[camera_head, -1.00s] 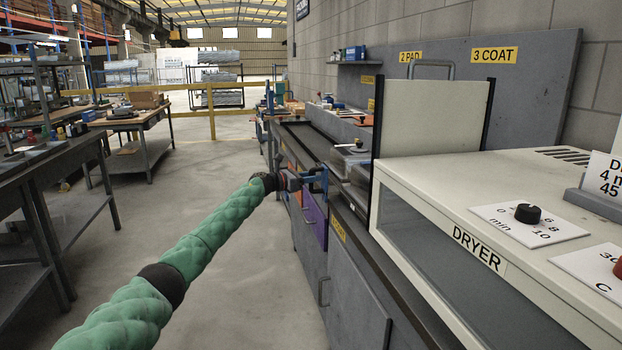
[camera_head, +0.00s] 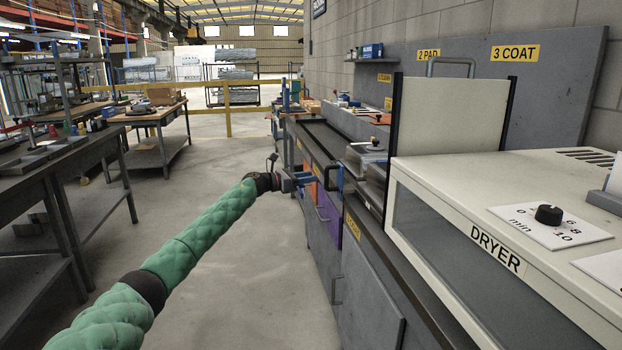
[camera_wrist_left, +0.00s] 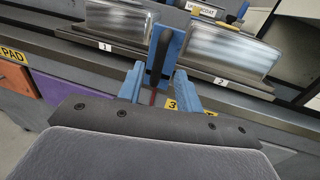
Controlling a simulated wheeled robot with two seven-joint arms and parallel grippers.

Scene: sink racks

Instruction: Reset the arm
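My left gripper (camera_head: 333,178) is at the end of my green-sleeved left arm (camera_head: 200,226), which reaches in from the lower left. The gripper is beside the front edge of the long dark counter, near the orange and purple drawer fronts. My right gripper is out of view.
The white dryer (camera_head: 455,190) with its raised panel stands close on the right. The dark counter (camera_head: 308,143) runs away along the wall, with a purple drawer (camera_head: 328,213) below. Workbenches (camera_head: 75,175) stand on the left. The floor (camera_head: 235,260) between is clear.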

